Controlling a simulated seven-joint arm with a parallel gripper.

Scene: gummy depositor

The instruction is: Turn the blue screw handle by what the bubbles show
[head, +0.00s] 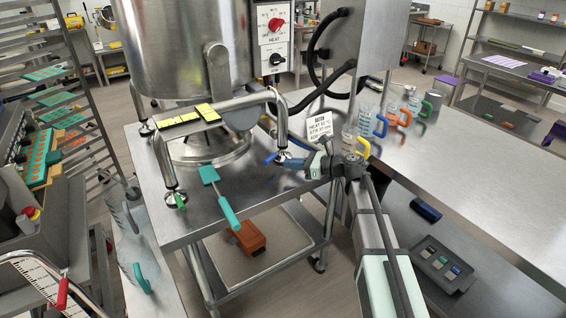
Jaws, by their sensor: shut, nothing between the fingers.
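The blue screw handle (271,158) is low on the right front leg of the metal frame under the kettle, just above its round foot. A green screw handle (180,201) is on the left front leg. Two yellow bubble levels (179,119) (207,112) lie on the frame's crossbar; their bubbles are too small to read. My gripper (285,163) is shut and empty, coming from the right with its tips close to the blue handle and the leg's foot. I cannot tell whether they touch.
The steel kettle (180,50) stands behind the crossbar. A teal spatula (220,197) lies over the table's front edge. A white sign (322,124) and several jugs with coloured handles (381,124) stand behind my arm. The right-hand tabletop (470,165) is clear.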

